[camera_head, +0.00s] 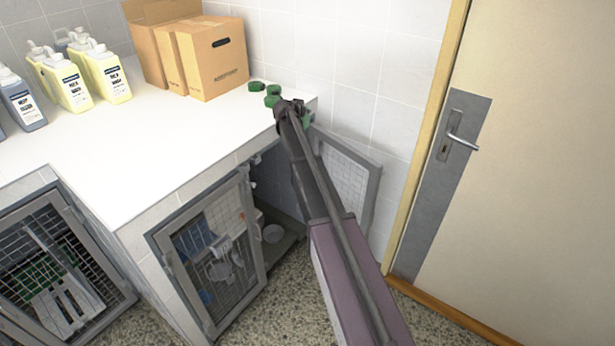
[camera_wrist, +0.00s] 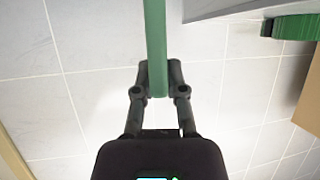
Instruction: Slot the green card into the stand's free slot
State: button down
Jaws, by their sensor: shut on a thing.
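My gripper (camera_wrist: 157,78) is shut on the green card (camera_wrist: 155,35), which shows edge-on as a narrow green strip running up out of the top of the wrist view. In the head view my gripper (camera_head: 290,107) is at the far right corner of the white counter, and a bit of green (camera_head: 306,120) shows just beside it; most of the card is hidden there. I cannot make out the stand or its free slot in either view. Small green pieces (camera_head: 272,90) lie on the counter just left of my gripper; a ridged green piece (camera_wrist: 295,27) shows at the wrist view's right.
The white counter (camera_head: 160,130) carries cardboard boxes (camera_head: 213,58) and several bottles (camera_head: 70,85). Below are kennels with mesh doors (camera_head: 212,255); another mesh door (camera_head: 347,175) stands open beside my arm. A closed door (camera_head: 535,150) is at the right. The counter's middle is clear.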

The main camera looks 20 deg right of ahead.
notch_tip(320, 180, up, 13)
jog(key=p, duration=1.2)
jog(key=shift+r, duration=0.15)
jog(key=shift+a, duration=0.15)
